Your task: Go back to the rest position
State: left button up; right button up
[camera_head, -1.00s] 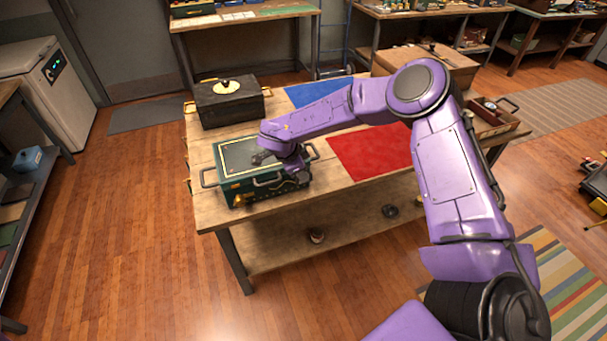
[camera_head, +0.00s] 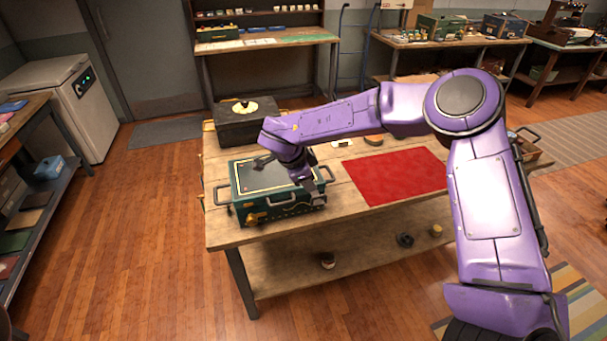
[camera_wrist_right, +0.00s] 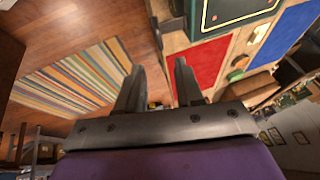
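My right gripper (camera_head: 316,192) is at the front right corner of a green toolbox (camera_head: 250,204) on the wooden workbench (camera_head: 275,235). In the right wrist view its two fingers (camera_wrist_right: 158,68) are apart with nothing between them. The toolbox also shows at the top of that view (camera_wrist_right: 222,12), apart from the fingers. In the head view I cannot tell whether the gripper touches the box. My purple right arm crosses over the bench and hides part of it. My left gripper is not in view.
A red mat (camera_head: 397,177) lies on the bench, right of the toolbox. A black box (camera_head: 246,125) stands behind the toolbox. A blue mat (camera_wrist_right: 290,32) shows in the wrist view. A white cabinet (camera_head: 75,105) stands left. Floor left of the bench is clear.

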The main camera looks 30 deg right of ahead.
jog(key=s+a+f+n+t+h+b, duration=0.1)
jog(key=s+f+n+t+b, duration=0.3)
jog(key=f, duration=0.7)
jog(key=s+a+f+n+t+b, duration=0.1)
jog(key=s+f+n+t, duration=0.15)
jog(key=s+f, duration=0.6)
jog(key=s+f+n+g+y+b, duration=0.1)
jog(key=s+f+n+g+b, duration=0.1)
jog(key=s+f, duration=0.7)
jog(key=s+f+n+g+y+b, duration=0.1)
jog(key=s+f+n+b, duration=0.3)
jog(key=s, duration=0.9)
notch_tip(320, 180, down, 5)
jog(key=shift+s+d+r+n+g+y, duration=0.15)
jog(key=shift+s+d+n+g+y, duration=0.25)
jog(key=shift+n+g, duration=0.5)
